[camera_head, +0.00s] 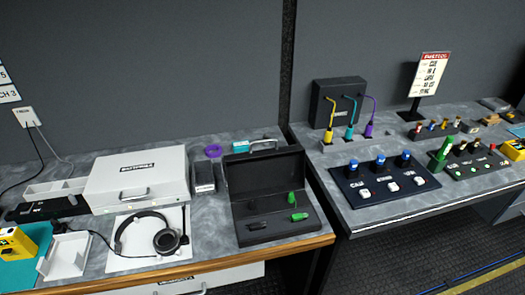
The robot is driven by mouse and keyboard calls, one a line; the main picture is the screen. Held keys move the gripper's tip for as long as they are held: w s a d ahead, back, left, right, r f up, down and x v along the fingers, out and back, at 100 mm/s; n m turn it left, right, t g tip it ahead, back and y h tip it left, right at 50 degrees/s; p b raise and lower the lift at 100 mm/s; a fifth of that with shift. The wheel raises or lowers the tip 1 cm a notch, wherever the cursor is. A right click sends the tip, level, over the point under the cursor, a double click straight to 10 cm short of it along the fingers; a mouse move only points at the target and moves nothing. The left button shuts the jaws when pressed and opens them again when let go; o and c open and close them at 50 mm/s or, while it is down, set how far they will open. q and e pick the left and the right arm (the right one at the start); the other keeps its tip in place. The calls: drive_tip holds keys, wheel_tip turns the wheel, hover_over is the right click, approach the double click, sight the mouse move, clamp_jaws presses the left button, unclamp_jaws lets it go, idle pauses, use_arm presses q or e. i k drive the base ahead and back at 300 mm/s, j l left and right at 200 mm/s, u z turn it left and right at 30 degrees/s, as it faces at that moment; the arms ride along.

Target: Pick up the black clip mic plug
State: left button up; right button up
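An open black case (279,238) stands near the front right of the left bench, its lid raised at the back. Inside it lies a small dark piece (268,224), which may be the black clip mic plug; it is too small and dark to tell its shape. A green piece (292,198) and a second green piece (299,216) lie to its right in the case. Neither of my grippers is in view, and nothing touches the case.
A headset (150,235) lies on a white sheet left of the case, with a large white box (137,180) behind it. A gap separates this bench from the right bench, which holds a black panel with blue knobs (378,185). A yellow device (17,244) sits far left.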

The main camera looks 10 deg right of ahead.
sight(251, 207)
drive_tip(key=z, duration=0.35)
drive_tip(key=k+j+z, duration=0.1)
drive_tip(key=z, duration=0.3)
drive_tip(key=k+j+z, duration=0.15)
drive_tip(key=z, duration=0.3)
drive_tip(key=k+j+z, duration=0.1)
drive_tip(key=z, duration=0.3)
drive_tip(key=k, duration=0.05)
